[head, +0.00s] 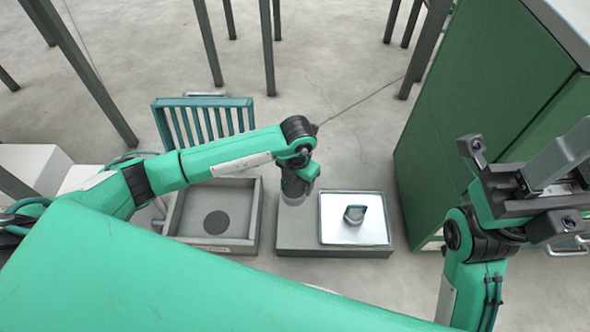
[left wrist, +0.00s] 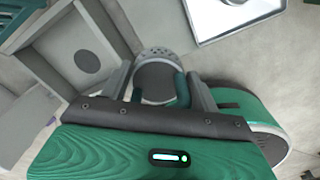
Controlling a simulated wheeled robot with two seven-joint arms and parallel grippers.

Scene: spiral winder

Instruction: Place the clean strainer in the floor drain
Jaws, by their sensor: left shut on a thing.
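My left gripper (left wrist: 160,85) is shut on a round grey strainer (left wrist: 153,56) with a perforated rim and a teal handle. In the head view the left gripper (head: 296,186) points down between the drain and the tray, with the strainer mostly hidden beneath it. The floor drain is a square grey basin (head: 250,222) with a dark round opening (head: 216,222), left of the gripper. It also shows at upper left in the left wrist view (left wrist: 88,61). The opening is uncovered. My right gripper (head: 530,180) is raised at the right; its jaw gap is unclear.
A slatted teal grate (head: 205,118) stands tilted behind the drain. A green cabinet (head: 460,100) stands at right. Several dark legs stand behind; open floor lies between.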

